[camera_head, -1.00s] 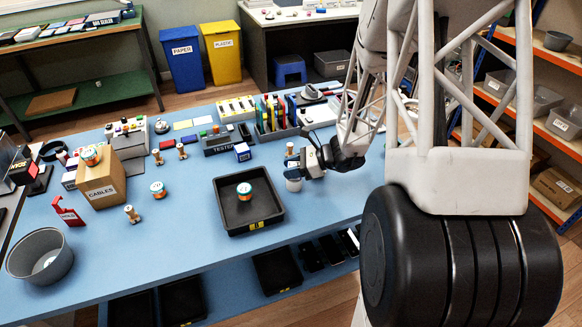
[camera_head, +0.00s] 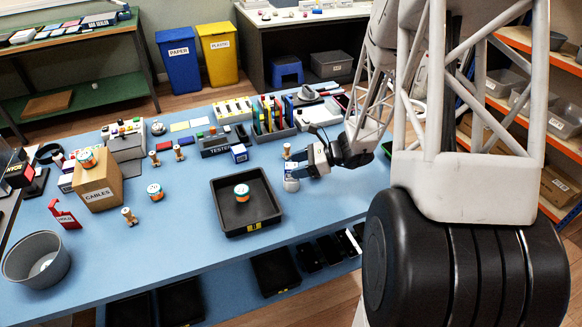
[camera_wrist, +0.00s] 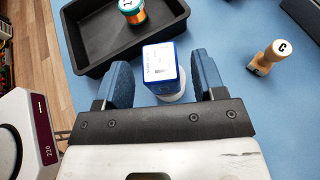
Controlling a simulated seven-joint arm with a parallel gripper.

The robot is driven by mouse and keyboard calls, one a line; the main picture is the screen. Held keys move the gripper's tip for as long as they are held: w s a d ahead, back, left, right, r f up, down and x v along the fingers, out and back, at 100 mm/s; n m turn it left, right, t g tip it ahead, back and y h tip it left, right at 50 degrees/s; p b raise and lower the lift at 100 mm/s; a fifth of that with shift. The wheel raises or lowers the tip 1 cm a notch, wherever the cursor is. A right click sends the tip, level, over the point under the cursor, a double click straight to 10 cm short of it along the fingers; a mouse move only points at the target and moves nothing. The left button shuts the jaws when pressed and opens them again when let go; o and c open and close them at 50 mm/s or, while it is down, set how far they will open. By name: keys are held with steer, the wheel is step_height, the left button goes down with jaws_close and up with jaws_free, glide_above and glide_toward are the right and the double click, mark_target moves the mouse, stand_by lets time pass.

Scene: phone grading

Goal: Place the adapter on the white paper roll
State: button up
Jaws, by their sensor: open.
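The adapter, which looks like a small blue box with a white printed face (camera_wrist: 160,66), stands between my fingers in the wrist view. A white round edge of the paper roll (camera_wrist: 176,92) shows beneath it, and the adapter appears to rest on top. In the head view the white roll (camera_head: 291,185) stands on the blue table right of the black tray, with the adapter (camera_head: 289,169) over it. My gripper (camera_wrist: 163,74) is open, one finger on each side of the adapter, with visible gaps. The contact between adapter and roll is partly hidden.
A black tray (camera_head: 228,222) holding an orange-and-teal spool (camera_head: 242,193) is close on the left. A wooden stamp marked C (camera_wrist: 268,58) stands on the other side. A scale (camera_wrist: 28,130) is near in the wrist view. The table's front edge is close.

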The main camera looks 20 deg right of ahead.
steer(key=v, duration=0.8)
steer(key=shift+s+d, duration=0.2)
steer(key=shift+d, duration=0.05)
steer(key=shift+r, duration=0.15)
stand_by(0.3)
steer(key=s+a+r+n+g+h, duration=0.5)
steer(key=s+a+r+n, duration=0.6)
steer(key=a, duration=0.2)
steer(key=s+a+r+n+t+h, duration=0.1)
steer(key=s+a+r+n+h, duration=0.1)
steer(key=s+r+n+h, duration=0.2)
steer(key=s+a+r+n+t+h, duration=0.1)
steer(key=s+a+r+n+h, duration=0.2)
steer(key=s, duration=0.7)
step_height(320, 180, up, 2)
steer(key=n, duration=0.4)
steer(key=shift+s+r+t+h, duration=0.25)
steer(key=shift+s+t+h, duration=0.05)
steer(key=shift+h, duration=0.1)
